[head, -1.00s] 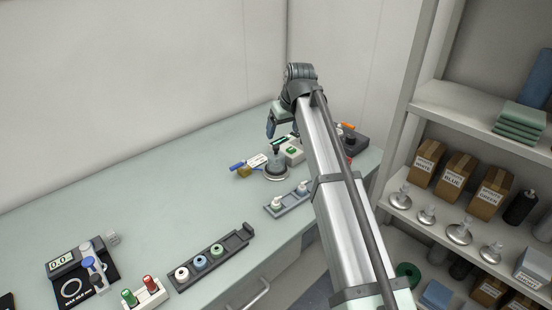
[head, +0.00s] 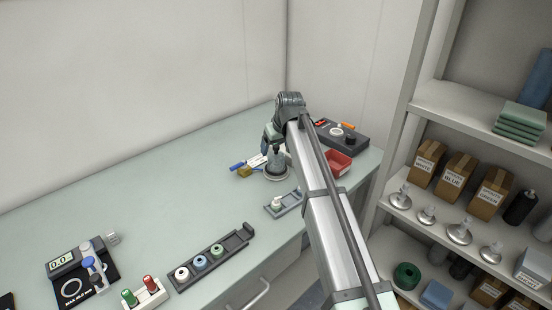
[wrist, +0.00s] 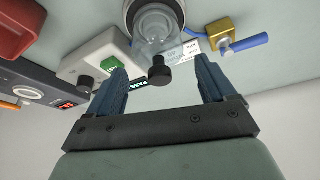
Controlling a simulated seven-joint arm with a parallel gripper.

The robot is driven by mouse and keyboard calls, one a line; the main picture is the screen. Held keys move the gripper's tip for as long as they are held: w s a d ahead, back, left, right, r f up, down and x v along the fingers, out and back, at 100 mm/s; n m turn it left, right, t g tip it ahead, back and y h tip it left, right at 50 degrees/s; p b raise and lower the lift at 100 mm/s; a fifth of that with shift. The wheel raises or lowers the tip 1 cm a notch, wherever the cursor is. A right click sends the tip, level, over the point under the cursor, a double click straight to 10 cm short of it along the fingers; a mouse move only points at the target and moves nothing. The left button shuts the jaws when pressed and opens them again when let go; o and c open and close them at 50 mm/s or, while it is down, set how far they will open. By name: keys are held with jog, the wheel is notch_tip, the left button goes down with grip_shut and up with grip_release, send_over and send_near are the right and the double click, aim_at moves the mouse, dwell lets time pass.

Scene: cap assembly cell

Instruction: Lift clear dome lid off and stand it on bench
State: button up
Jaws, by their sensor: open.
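The clear dome lid (head: 276,161) stands on a round grey base (head: 277,177) on the bench. It also shows in the wrist view (wrist: 152,28), with its black knob (wrist: 159,72) pointing towards my gripper. My gripper (wrist: 159,66) is open, with one blue finger on each side of the knob and a gap on both sides. In the head view my gripper (head: 271,138) is just above the dome, and the arm hides part of the knob area.
A white box with a green button (wrist: 110,66) is close to the dome. A brass block with a blue handle (wrist: 226,36) and a label card lie on its other side. A red bin (head: 338,160) and a small grey rack (head: 284,204) are nearby.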

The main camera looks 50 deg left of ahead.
aim_at(275, 152)
jog(key=shift+x, duration=1.9)
jog(key=c, duration=1)
notch_tip(275, 152, up, 9)
jog(key=shift+f, duration=0.1)
jog(key=shift+c, duration=0.3)
jog(key=shift+s+r, duration=0.2)
jog(key=shift+r, duration=0.1)
jog(key=shift+s+d, duration=0.15)
jog(key=shift+s, duration=0.2)
jog(key=s+d+f, duration=0.2)
jog(key=s+f, duration=0.4)
jog(key=s, duration=0.2)
jog(key=shift+s+d, duration=0.35)
